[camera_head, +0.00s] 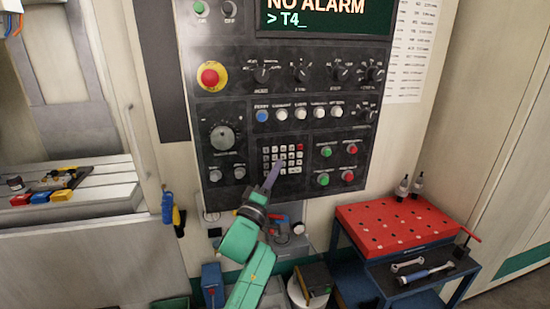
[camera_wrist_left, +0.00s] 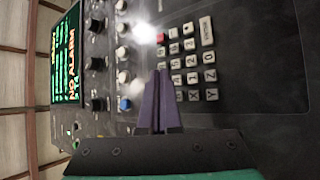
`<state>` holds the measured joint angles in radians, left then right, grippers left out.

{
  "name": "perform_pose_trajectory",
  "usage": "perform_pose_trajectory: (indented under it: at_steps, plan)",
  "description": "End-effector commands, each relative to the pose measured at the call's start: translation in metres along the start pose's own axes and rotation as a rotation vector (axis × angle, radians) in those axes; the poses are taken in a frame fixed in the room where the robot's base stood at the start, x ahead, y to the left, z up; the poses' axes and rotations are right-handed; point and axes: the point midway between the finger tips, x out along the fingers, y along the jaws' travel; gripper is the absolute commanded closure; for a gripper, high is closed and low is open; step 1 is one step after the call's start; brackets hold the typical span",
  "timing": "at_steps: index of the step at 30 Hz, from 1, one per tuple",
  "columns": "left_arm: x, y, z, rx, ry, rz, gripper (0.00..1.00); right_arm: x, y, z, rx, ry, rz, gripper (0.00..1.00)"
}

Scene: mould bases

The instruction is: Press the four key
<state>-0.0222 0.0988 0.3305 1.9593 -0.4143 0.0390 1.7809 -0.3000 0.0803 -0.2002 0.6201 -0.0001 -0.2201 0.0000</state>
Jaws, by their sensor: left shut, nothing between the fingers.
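The control panel (camera_head: 240,120) has a small keypad (camera_head: 295,159) in its lower middle. The keypad also shows in the left wrist view (camera_wrist_left: 194,78), turned on its side, with pale keys; the four key cannot be made out for sure. My left gripper (camera_head: 274,168) is shut and empty, its purple fingers together at the keypad's lower left. The closed fingers also show in the left wrist view (camera_wrist_left: 160,76), covering part of the keypad. I cannot tell whether the tips touch a key. The screen (camera_head: 320,15) reads "NO ALARM" and "> T4_". My right gripper is not in view.
A red emergency button (camera_head: 210,77), knobs and a row of round buttons (camera_head: 300,113) surround the keypad. A red-topped cart (camera_head: 395,226) with wrenches stands at the right. A bench (camera_head: 70,200) with coloured parts is at the left.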

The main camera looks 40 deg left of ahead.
Motion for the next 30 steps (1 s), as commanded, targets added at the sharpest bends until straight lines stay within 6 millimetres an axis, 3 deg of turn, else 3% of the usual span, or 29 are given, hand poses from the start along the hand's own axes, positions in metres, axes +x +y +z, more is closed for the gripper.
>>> perform_pose_trajectory:
  at_steps: [11,30]
  plan:
    - [-0.024,0.018,0.016,-0.001,0.001,0.0,1.0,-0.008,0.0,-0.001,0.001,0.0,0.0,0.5]
    - [-0.024,0.018,0.017,0.0,0.002,0.0,1.0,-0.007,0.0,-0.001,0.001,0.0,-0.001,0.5]
